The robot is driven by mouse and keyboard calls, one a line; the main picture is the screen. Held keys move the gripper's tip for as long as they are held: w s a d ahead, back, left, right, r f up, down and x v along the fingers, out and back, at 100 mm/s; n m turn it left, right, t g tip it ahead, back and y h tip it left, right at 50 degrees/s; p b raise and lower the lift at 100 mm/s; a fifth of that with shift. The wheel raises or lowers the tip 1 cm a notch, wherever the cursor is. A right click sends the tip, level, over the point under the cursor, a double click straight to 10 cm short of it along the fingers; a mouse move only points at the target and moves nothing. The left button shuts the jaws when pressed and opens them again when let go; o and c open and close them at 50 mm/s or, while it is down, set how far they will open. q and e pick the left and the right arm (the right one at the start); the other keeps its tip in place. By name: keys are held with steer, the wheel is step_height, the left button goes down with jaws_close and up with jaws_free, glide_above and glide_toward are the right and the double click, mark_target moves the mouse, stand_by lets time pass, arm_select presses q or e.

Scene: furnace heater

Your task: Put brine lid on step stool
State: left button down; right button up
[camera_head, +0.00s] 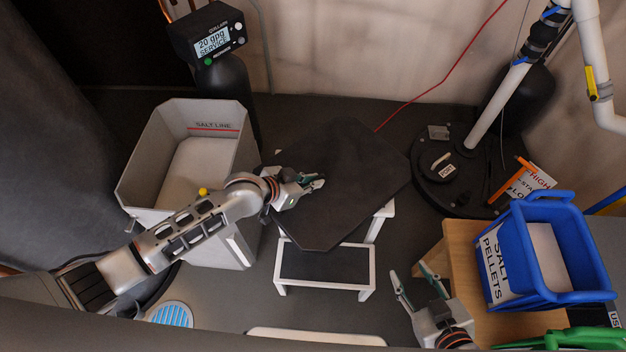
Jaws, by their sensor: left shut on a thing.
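The brine lid (345,190) is a large dark flat panel with cut corners. It is over the white step stool (323,270), covering its upper step; the lower dark step and white legs show below it. I cannot tell whether the lid rests on the stool or hangs just above it. My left gripper (312,183) is shut on the lid near its left edge. My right gripper (414,280) is open and empty, low in the picture between the stool and the wooden stand. The grey brine tank (140,180) stands open at the left.
A blue bin (520,265) labelled salt pellets sits on a wooden stand (460,250) at the right. A round black sump cover (440,190) is behind it. A control head (210,45) tops the dark tank. A red cord (440,80) runs along the wall.

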arm_select(q)
steer(key=c, duration=2.5)
jaws_free()
steer(key=shift+f, duration=0.15)
steer(key=o, duration=0.4)
steer(key=shift+c, duration=0.2)
